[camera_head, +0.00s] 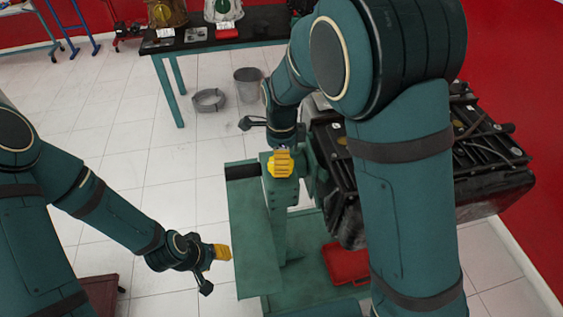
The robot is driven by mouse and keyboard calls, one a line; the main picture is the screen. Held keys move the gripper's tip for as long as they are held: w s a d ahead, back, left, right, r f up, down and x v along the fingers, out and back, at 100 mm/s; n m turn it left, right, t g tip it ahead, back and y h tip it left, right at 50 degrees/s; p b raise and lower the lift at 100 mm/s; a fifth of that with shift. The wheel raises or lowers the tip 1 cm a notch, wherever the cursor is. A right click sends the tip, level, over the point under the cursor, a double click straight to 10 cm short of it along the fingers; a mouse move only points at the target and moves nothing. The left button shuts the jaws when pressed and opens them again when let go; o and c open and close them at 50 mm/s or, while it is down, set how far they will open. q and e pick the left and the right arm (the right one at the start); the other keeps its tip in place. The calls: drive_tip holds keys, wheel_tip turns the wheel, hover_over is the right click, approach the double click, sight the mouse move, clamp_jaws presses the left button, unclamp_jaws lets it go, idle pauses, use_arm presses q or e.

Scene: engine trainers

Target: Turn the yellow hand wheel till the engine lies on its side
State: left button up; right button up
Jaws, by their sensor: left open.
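The yellow hand wheel (280,163) sits at the head of a teal engine stand (262,215). The dark engine (340,175) is mounted at the right of this head. My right arm hides much of its middle, so its exact tilt is hard to judge. My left gripper (218,252) is low at the left of the stand, apart from the hand wheel, and open. A yellow piece shows at its tip; I cannot tell where it belongs. My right gripper (283,147) is at the upper side of the hand wheel; its fingers are mostly hidden and contact is unclear.
A red box (345,264) lies in the stand's teal base below the engine. A dark-topped bench (195,42) with small engines stands at the back. A grey bucket (249,85) and a grey ring-shaped pan (208,100) are on the floor. White floor at left is mostly clear.

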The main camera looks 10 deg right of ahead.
wheel_tip(320, 180, up, 9)
idle(0.3)
idle(0.5)
